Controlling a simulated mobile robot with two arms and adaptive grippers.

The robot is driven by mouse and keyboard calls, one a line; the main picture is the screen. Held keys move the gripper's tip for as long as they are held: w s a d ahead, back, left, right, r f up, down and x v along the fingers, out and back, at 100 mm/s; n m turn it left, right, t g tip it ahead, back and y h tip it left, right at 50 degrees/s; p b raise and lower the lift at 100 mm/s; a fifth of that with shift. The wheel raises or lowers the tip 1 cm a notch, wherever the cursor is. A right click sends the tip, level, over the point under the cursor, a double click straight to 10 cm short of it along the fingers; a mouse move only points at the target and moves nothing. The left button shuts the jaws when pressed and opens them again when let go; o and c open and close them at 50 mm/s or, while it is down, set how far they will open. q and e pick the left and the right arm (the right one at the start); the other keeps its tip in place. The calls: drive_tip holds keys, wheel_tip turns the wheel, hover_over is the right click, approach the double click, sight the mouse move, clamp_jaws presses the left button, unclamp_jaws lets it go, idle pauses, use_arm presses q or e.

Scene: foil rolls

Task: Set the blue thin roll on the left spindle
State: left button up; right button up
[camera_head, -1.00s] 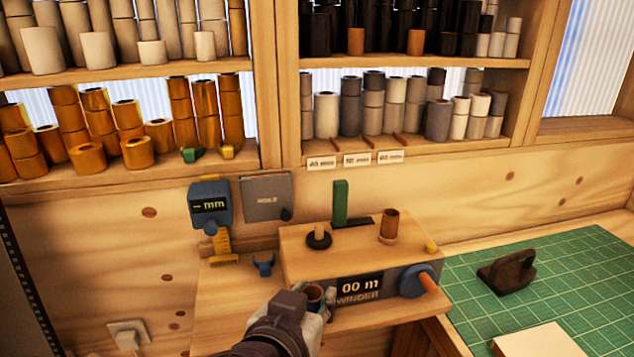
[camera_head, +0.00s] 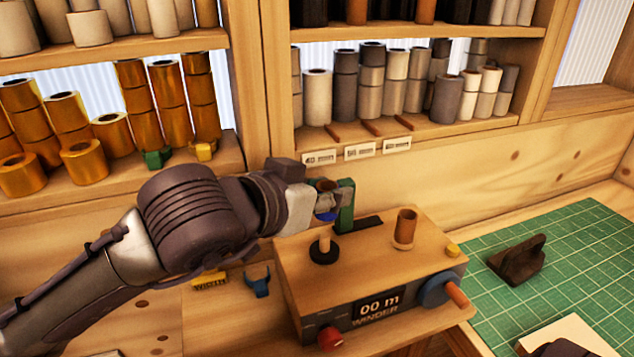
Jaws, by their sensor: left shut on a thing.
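My left gripper (camera_head: 322,198) is shut on a small roll with a brown core and a blue lower part (camera_head: 326,215). It holds the roll above the left spindle, partly hidden by the fingers. The left spindle (camera_head: 323,243) is a bare light peg with a black round base on the wooden winder (camera_head: 365,262). The roll is apart from the peg, higher in the picture; its exact alignment in depth is hard to tell.
A brown tube (camera_head: 405,228) stands on the winder's right side. A green upright (camera_head: 346,212) is close behind the held roll. A blue crank (camera_head: 440,288) sits at the right front. A dark tool (camera_head: 517,260) lies on the green mat (camera_head: 590,240). Shelves of rolls are behind.

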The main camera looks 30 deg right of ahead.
sight(324, 235)
use_arm(q)
drive_tip(key=shift+s+f, duration=0.1)
drive_tip(key=shift+f, duration=0.5)
drive_tip(key=shift+w+f, duration=0.25)
drive_tip(key=shift+w, duration=0.05)
drive_tip(key=shift+s+f, duration=0.1)
drive_tip(key=shift+f, duration=0.75)
drive_tip(key=shift+f+b, duration=0.6)
drive_tip(key=shift+b, duration=0.35)
drive_tip(key=shift+f+b, duration=0.4)
drive_tip(key=shift+b, duration=0.25)
drive_tip(key=shift+f+b, duration=0.8)
drive_tip(key=shift+b, duration=0.35)
use_arm(e)
drive_tip(key=shift+s+d+f, duration=0.1)
drive_tip(key=shift+s+f, duration=0.05)
drive_tip(key=shift+f, duration=0.75)
drive_tip(key=shift+s+f, duration=0.2)
drive_tip(key=shift+f, duration=0.75)
drive_tip(key=shift+s+d+f, duration=0.1)
drive_tip(key=shift+s+f, duration=0.05)
drive_tip(key=shift+f, duration=0.75)
drive_tip(key=shift+a, duration=0.1)
